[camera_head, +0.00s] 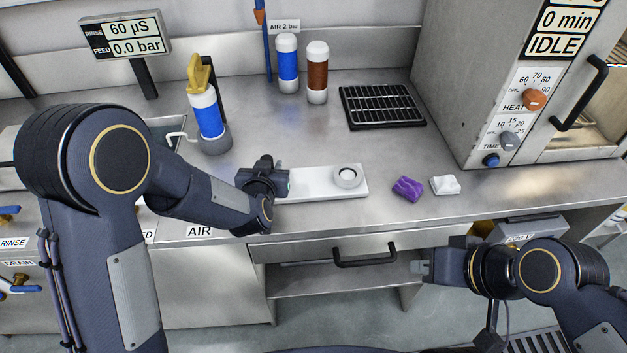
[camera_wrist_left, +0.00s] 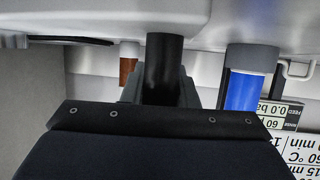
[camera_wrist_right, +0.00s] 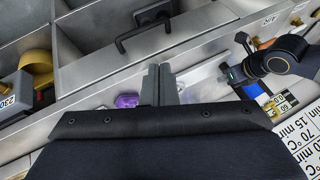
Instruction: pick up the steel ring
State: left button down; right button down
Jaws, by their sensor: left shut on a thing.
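A pale round ring (camera_head: 347,177), the likely steel ring, sits near the right end of a white plate (camera_head: 318,190) on the steel counter. My left gripper (camera_head: 277,181) is at the plate's left end, apart from the ring. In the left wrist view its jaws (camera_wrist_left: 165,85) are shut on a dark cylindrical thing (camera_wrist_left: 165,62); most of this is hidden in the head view. My right gripper (camera_head: 422,268) is in front of the counter by the drawer, away from the ring. In the right wrist view its fingers (camera_wrist_right: 159,85) are together with nothing seen between them.
A black rack (camera_head: 382,106), blue bottle (camera_head: 288,64) and brown bottle (camera_head: 317,72) stand behind. A yellow-topped bottle (camera_head: 205,108) is back left. An oven (camera_head: 470,70) bounds the right.

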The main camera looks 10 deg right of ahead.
aim_at(345, 172)
jog(key=c, duration=2.1)
grip_release()
jog(key=shift+c, duration=0.2)
